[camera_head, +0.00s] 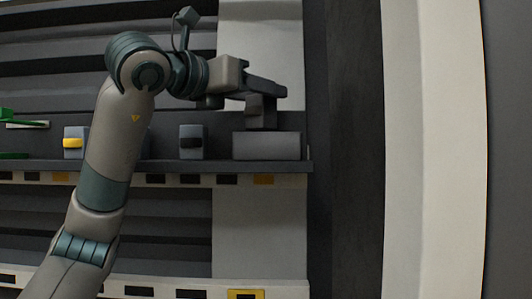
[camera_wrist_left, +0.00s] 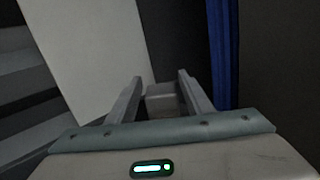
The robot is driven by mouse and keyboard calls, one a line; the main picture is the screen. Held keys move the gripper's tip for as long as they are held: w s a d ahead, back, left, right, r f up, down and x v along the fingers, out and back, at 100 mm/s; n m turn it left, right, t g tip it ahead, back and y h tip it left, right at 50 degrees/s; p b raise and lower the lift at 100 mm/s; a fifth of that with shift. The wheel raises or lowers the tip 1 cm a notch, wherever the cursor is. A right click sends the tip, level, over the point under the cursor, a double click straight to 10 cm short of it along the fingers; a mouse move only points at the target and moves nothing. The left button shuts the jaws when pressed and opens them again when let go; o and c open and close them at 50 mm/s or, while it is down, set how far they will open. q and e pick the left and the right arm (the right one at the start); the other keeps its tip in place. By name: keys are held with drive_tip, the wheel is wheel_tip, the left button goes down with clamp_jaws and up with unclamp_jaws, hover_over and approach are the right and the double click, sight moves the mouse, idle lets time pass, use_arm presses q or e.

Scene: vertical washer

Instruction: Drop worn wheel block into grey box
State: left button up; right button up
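My left gripper (camera_head: 262,122) is above the grey box (camera_head: 266,146) at the right end of the shelf. A grey block with a black wheel (camera_head: 191,141) stands on the shelf left of the box. A grey block with a yellow wheel (camera_head: 73,143) stands further left, partly near my arm. I cannot tell which is worn. My right gripper is not in view.
The shelf (camera_head: 225,166) has a front edge with black and yellow labels and ends just right of the box. Green items (camera_head: 14,122) lie at the far left. A dark post (camera_head: 350,150) and a pale upright (camera_head: 425,150) stand right of the shelf.

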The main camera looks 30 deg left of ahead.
use_arm(q)
drive_tip(key=shift+o, duration=0.7)
drive_tip(key=shift+s+a, duration=0.1)
drive_tip(key=shift+s+a+f+b, duration=0.1)
drive_tip(key=shift+s+b, duration=0.35)
drive_tip(key=b+v, duration=0.6)
drive_tip(key=v, duration=1)
drive_tip(key=shift+s+b, duration=0.2)
drive_tip(key=shift+b, duration=0.1)
